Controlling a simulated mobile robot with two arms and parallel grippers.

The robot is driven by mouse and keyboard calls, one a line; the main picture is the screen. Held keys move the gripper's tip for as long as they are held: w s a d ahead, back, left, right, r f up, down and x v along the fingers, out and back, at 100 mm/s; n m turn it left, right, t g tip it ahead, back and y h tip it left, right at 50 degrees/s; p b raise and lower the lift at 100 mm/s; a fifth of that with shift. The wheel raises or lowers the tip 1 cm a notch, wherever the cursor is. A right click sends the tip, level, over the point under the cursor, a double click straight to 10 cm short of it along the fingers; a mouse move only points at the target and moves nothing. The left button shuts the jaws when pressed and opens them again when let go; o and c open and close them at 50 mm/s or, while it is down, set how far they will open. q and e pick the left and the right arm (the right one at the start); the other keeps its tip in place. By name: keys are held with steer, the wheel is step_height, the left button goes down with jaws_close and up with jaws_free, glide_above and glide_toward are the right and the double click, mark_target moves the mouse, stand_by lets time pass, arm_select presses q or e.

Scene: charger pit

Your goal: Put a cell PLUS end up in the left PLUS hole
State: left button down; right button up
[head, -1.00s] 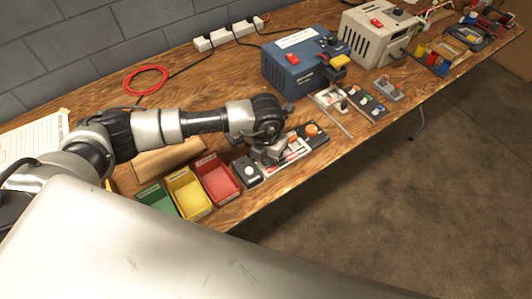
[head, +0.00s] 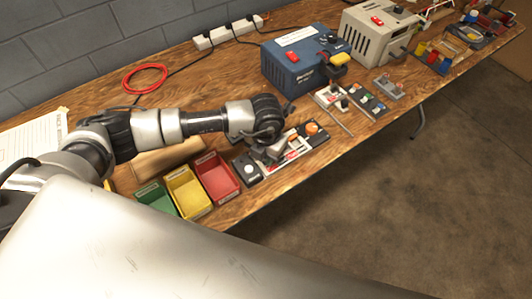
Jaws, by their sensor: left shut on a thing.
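My left gripper (head: 272,153) points down over a white-and-red holder (head: 292,153) at the front edge of the bench. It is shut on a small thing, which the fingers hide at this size. I cannot make out the holder's holes or any plus marks. A dark block with a white round top (head: 249,170) sits at the holder's left end. A dark block with an orange round top (head: 312,129) sits at its right end. My right gripper is not in view.
Red (head: 232,191), yellow (head: 203,206) and green (head: 152,191) bins stand left of the holder. A blue charger box (head: 287,70) and a beige one (head: 365,42) stand behind to the right. A thin rod (head: 340,122) and small parts lie to the right.

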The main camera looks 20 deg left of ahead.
arm_select(q)
steer(key=shift+f, duration=0.15)
steer(key=c, duration=0.9)
jaws_free()
steer(key=shift+r+p, duration=2.35)
steer(key=shift+r, duration=1.25)
steer(key=shift+f, duration=0.1)
